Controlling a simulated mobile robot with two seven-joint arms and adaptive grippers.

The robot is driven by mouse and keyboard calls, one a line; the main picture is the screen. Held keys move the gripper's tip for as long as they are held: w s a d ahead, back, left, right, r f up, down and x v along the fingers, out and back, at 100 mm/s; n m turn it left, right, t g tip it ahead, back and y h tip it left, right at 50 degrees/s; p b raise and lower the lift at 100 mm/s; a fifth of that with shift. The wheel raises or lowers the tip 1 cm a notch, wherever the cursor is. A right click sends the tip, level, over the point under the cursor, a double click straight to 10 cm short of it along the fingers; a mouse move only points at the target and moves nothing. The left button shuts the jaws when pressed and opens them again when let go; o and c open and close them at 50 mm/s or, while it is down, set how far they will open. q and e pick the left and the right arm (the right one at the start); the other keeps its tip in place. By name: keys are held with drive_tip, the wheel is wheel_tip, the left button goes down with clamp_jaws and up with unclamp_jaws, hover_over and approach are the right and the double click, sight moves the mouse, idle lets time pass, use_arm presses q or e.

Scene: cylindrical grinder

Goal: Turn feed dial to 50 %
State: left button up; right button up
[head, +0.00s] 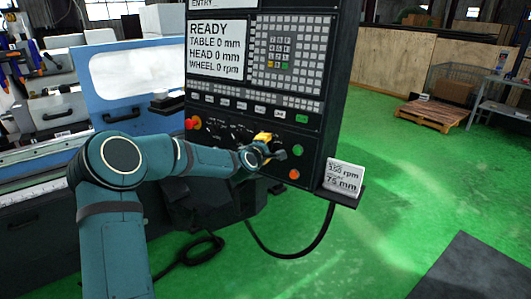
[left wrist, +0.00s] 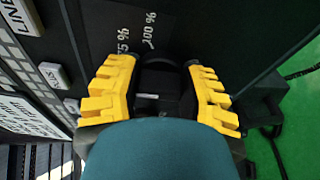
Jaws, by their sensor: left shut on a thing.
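The feed dial (left wrist: 158,78) is a dark knob on the black control panel. In the left wrist view it sits between the yellow fingers of my left gripper (left wrist: 160,68), which is shut on it. A short white mark shows on the dark part between the fingers. The printed labels 75 % (left wrist: 122,42) and 100 % (left wrist: 150,30) show beyond the dial; the 50 % label is not visible. In the head view my left gripper (head: 264,141) is at the lower part of the panel and hides the dial. My right gripper is not in view.
The control panel (head: 218,113) carries a READY screen (head: 219,48), a keypad (head: 285,55), a red knob (head: 193,123) at left, and green (head: 298,150) and orange (head: 294,174) buttons close right of my gripper. A card (head: 343,178) stands on a ledge at lower right.

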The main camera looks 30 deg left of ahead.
use_arm(q)
drive_tip(key=shift+r+n+b, duration=0.1)
drive_tip(key=shift+n+b, duration=0.6)
drive_tip(key=shift+n, duration=0.6)
drive_tip(key=o, duration=1.2)
drive_tip(key=v, duration=1.2)
drive_tip(key=shift+r, duration=0.25)
drive_tip(key=shift+w+a, duration=0.1)
